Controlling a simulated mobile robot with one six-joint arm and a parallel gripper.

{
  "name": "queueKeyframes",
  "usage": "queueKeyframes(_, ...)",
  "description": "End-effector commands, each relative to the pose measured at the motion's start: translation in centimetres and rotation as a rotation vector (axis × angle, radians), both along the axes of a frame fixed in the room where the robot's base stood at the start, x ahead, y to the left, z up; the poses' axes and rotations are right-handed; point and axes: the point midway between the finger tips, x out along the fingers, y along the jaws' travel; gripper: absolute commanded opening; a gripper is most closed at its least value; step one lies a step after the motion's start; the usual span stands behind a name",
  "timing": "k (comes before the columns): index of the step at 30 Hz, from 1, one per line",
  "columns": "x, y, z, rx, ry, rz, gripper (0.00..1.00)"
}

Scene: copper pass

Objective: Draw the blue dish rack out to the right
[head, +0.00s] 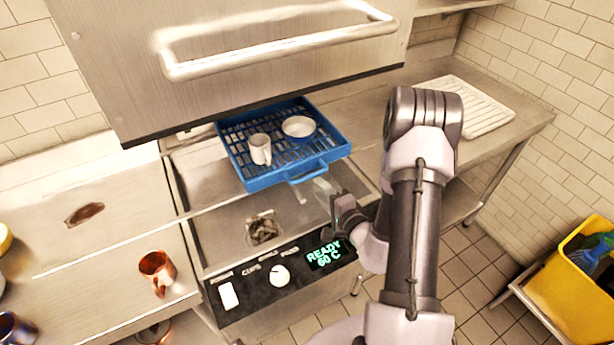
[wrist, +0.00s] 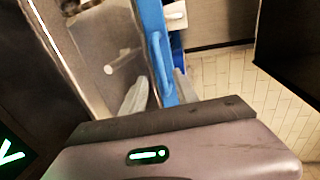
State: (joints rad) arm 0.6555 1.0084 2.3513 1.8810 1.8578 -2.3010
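The blue dish rack (head: 262,180) sits in the dishwasher under the raised hood. It carries a white mug (head: 260,149) and a white dish with a blue rim (head: 299,127). A blue loop handle (head: 308,175) sticks out from its front side; the handle also shows in the wrist view (wrist: 158,62). My gripper (head: 325,190) is just in front of and right of the handle. In the wrist view, my gripper (wrist: 160,92) has its two pale fingers apart, with the blue handle between or just beyond their tips; contact cannot be told.
The steel hood (head: 240,75) with its bar handle hangs above the rack. A ribbed white drainboard (head: 475,105) lies on the right counter (head: 510,125). The control panel (head: 285,275) reads READY 60 C. A copper mug (head: 157,268) stands on the left counter; a yellow bin (head: 570,285) is at right.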

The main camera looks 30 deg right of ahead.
Motion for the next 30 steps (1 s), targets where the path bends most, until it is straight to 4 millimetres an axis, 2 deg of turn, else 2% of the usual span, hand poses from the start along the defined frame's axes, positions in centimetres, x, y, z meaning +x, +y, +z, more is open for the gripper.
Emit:
queueKeyframes(3, 3.4, 0.2, -0.7, -0.002, -0.003, 0.004, 0.36)
queueKeyframes(9, 7.0, 0.3, -1.6, -0.001, -0.001, 0.003, 0.36)
queueKeyframes(14, 8.0, 0.3, -1.7, 0.000, 0.000, 0.001, 0.36)
queueKeyframes(21, 8.1, 0.3, -1.7, 0.000, 0.000, 0.001, 0.36)
queueKeyframes(27, 8.1, 0.3, -1.7, 0.000, 0.000, 0.001, 0.00)
queueKeyframes(30, 8.1, 0.3, -1.7, 0.000, 0.000, 0.001, 0.00)
